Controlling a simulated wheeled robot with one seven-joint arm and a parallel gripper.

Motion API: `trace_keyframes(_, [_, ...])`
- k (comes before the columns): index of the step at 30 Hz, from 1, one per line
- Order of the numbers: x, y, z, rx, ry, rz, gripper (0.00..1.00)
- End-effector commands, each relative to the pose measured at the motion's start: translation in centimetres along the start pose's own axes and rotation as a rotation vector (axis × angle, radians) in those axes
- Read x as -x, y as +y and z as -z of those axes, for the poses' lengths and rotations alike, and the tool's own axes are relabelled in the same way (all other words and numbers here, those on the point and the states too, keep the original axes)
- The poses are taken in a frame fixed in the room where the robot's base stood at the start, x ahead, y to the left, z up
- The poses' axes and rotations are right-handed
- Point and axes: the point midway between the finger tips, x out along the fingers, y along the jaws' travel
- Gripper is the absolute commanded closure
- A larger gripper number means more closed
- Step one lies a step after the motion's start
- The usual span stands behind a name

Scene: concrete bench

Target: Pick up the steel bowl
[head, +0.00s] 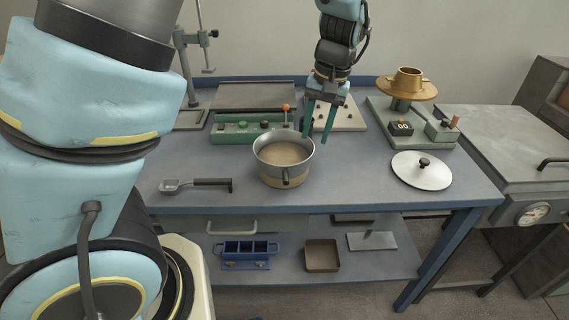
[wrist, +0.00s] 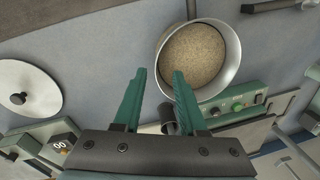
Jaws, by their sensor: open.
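The steel bowl (head: 266,166) is a round, pan-like vessel with short dark handles, holding sand-coloured grains. It stands upright on a tan round base (head: 272,182) in the middle of the bench. In the wrist view the bowl (wrist: 233,72) is at upper centre-right, with one handle (wrist: 168,117) between the lines of my fingers. My gripper (head: 317,138) is open and empty, pointing down just behind and right of the bowl. In the wrist view my gripper's fingertips (wrist: 159,74) are apart; the right one overlaps the bowl's rim, and I cannot tell whether they touch.
A green control box (head: 245,132) stands behind left. A scoop (head: 195,185) lies front left. A round lid (head: 421,170) and a scale (head: 402,127) bearing a brass-coloured vessel are at right. The bench (head: 350,188) is clear between bowl and lid.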

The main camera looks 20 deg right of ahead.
Motion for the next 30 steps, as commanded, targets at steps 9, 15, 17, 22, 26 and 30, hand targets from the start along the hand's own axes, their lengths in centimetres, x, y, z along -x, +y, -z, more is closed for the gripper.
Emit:
trace_keyframes(9, [-3.2,0.0,-0.1,0.000,-0.001,0.000,0.59])
trace_keyframes(15, [-5.7,0.1,-0.5,-0.001,-0.005,0.003,0.59])
trace_keyframes(17, [-6.7,0.2,-0.5,0.001,-0.004,0.001,0.59])
trace_keyframes(22, [-8.1,0.2,-0.4,-0.001,-0.001,-0.001,0.59])
trace_keyframes(26, [-8.2,0.3,-0.3,-0.001,0.001,-0.002,0.59])
trace_keyframes(30, [-8.2,0.3,-0.3,-0.001,0.000,-0.002,0.64])
